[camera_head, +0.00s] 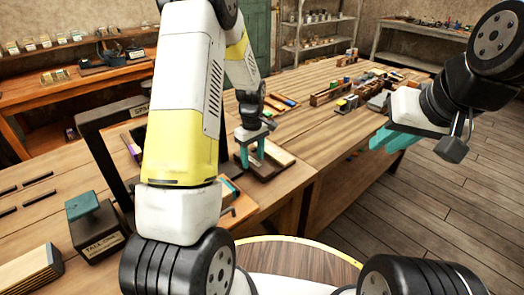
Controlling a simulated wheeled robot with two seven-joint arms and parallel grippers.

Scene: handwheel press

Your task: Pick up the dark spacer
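My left gripper (251,154) points down, its two teal fingers apart, over a small wooden fixture with a dark base (266,174) on the near bench. I cannot make out anything between the fingers. No piece can be told for sure as the dark spacer. A sign starting with "SP" (140,110) stands at a tray (131,146) with coloured pieces, mostly hidden behind my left arm. Several thin dark bars (39,178) lie on the bench at the left. My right gripper (393,138) is off the bench's right side, above the floor; its teal fingers overlap in view.
A dark box with a green-topped block (83,207) and a pale wooden block (30,271) stand at the front left. A black frame (98,130) rises beside my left arm. Several small parts and racks (350,95) crowd the bench's far end. The floor (450,205) at the right is clear.

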